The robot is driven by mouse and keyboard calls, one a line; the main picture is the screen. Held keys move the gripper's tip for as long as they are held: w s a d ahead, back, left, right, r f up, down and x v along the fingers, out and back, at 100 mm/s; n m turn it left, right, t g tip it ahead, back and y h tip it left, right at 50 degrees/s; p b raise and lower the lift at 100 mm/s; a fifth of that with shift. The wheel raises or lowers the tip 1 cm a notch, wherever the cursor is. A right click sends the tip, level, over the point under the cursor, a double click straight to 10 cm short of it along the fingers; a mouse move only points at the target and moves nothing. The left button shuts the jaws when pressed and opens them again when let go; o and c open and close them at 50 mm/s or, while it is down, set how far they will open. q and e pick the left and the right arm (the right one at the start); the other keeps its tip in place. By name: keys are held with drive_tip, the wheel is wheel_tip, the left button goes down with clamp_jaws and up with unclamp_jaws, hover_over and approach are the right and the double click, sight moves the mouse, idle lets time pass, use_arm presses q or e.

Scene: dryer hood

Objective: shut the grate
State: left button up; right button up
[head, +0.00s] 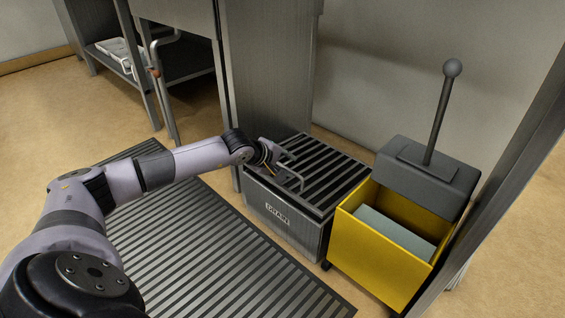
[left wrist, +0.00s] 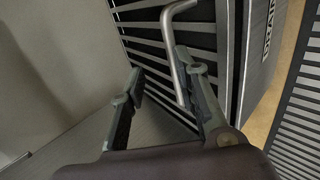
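The grate (head: 325,170), a dark slatted panel, lies on or close over the top of a grey box (head: 290,232) with a "DRAIN" label. I cannot tell whether it sits fully flush. A bent metal handle (head: 292,180) stands up from the grate's left part. My left gripper (head: 275,158) is at the grate's left end, beside the handle. In the left wrist view, the left gripper (left wrist: 165,85) has its fingers apart, and the handle (left wrist: 176,60) runs close along the inner side of the right finger. Contact is unclear. My right gripper is not in view.
A yellow mop bucket (head: 375,245) with a grey wringer and upright lever stands right of the box. A slatted floor mat (head: 215,260) lies in front. A tall metal panel (head: 270,75) rises behind the box, and a shelf unit (head: 185,65) stands back left.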

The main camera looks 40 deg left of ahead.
use_arm(q)
drive_tip(key=v, duration=1.2)
drive_tip(key=shift+w, duration=0.15)
